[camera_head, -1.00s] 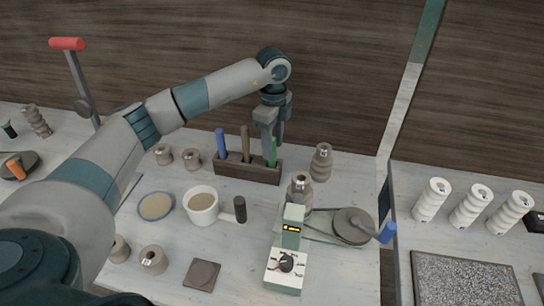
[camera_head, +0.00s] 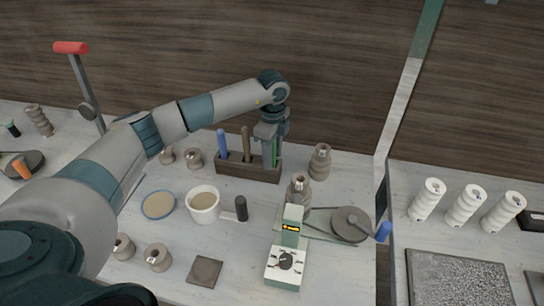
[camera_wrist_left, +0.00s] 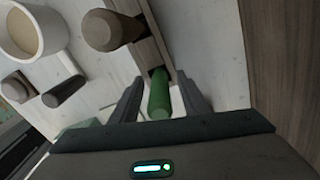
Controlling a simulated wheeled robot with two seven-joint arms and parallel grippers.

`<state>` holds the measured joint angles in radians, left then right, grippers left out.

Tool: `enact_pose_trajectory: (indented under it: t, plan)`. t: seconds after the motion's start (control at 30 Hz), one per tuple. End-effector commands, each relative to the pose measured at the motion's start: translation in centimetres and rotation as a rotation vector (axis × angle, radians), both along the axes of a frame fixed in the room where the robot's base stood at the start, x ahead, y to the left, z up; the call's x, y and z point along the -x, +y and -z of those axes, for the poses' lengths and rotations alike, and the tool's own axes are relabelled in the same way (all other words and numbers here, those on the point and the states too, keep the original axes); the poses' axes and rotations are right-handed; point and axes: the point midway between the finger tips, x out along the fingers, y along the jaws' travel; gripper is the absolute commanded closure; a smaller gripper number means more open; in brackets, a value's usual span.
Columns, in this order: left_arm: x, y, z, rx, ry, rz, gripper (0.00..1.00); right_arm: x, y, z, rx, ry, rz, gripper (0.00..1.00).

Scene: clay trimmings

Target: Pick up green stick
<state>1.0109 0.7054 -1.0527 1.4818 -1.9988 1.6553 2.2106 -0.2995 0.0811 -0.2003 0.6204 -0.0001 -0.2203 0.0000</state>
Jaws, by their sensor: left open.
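The green stick (camera_head: 275,153) stands upright in the right end of a dark wooden holder (camera_head: 232,170). In the left wrist view the green stick (camera_wrist_left: 160,97) shows between the two fingers. My left gripper (camera_head: 269,158) points down over that end of the holder, with its fingers on either side of the stick. In the wrist view the left gripper (camera_wrist_left: 159,86) is open, with a gap visible beside the stick. The stick's lower part is hidden in the holder. My right gripper is not in view.
A blue stick (camera_head: 222,143) and a brown stick (camera_head: 246,144) stand in the same holder. A clay piece (camera_head: 320,162) stands to its right. A mug (camera_head: 204,204), a small dish (camera_head: 158,205) and a pale green device (camera_head: 287,262) are nearer. The wooden wall is behind.

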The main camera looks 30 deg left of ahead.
Motion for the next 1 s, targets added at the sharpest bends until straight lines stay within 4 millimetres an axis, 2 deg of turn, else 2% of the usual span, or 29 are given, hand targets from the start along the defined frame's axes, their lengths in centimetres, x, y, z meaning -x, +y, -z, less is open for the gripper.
enact_pose_trajectory:
  t: [0.2,0.23,0.4,0.77,1.0]
  plan:
    - [0.0,0.0,0.0,0.000,0.000,0.000,0.58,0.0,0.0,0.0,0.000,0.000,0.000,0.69]
    - [0.0,0.0,0.0,0.000,0.000,0.000,0.61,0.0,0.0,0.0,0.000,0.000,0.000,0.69]
    - [0.0,0.0,0.0,0.000,0.000,0.000,1.00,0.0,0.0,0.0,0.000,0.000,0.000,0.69]
    - [0.0,0.0,-0.2,0.001,-0.001,0.000,1.00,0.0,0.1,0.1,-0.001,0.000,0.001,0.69]
    - [-0.1,0.0,-2.3,0.000,-0.005,0.001,1.00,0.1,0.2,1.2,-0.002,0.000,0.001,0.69]
